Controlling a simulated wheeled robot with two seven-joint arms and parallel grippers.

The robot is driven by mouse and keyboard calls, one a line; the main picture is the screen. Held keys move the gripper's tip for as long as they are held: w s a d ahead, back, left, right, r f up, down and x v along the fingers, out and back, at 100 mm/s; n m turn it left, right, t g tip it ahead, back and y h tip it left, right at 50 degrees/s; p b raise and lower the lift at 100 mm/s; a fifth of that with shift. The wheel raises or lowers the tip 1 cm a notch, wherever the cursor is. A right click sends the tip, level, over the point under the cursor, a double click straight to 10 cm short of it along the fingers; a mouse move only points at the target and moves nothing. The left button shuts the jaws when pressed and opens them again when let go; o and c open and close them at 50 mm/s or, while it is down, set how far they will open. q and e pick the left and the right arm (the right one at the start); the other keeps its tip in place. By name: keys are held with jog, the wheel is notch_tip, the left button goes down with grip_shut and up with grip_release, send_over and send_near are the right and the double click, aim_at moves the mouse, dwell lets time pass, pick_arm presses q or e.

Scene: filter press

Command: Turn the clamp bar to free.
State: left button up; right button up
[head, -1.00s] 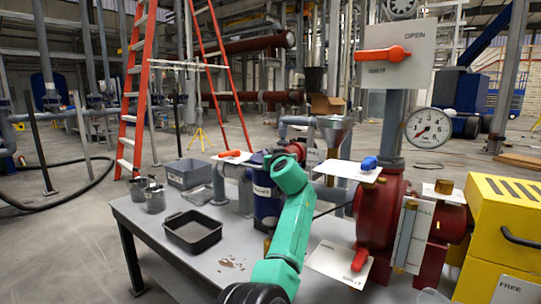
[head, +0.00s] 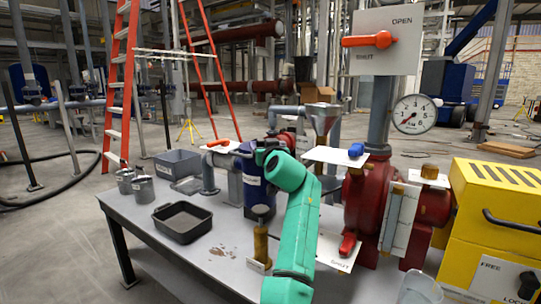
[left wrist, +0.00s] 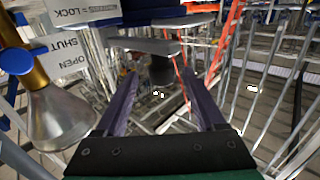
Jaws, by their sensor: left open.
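A grey bar (left wrist: 145,46) sticks out from a dark blue round body in the left wrist view, close to a label (left wrist: 84,10) ending in "LOCK"; I take it for the clamp bar. It lies across the gap just beyond my left gripper's fingertips. My left gripper (left wrist: 160,70) is open, with nothing between its fingers. In the head view, my left gripper (head: 266,152) is small and partly hidden by my teal arm, at the top of the blue vessel (head: 252,178); the bar is hard to make out there. My right gripper is not in view.
A yellow box (head: 500,215) at right has a "FREE/LOCK" plate with a dark knob (head: 528,285). A funnel (head: 322,118), white plates, and the red pump body (head: 368,200) stand right of my arm. A black tray (head: 183,222) and grey bin (head: 178,163) are left.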

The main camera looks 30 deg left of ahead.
pick_arm(q)
jog(key=v, duration=0.9)
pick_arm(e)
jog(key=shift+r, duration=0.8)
pick_arm(q)
jog(key=shift+w, duration=0.1)
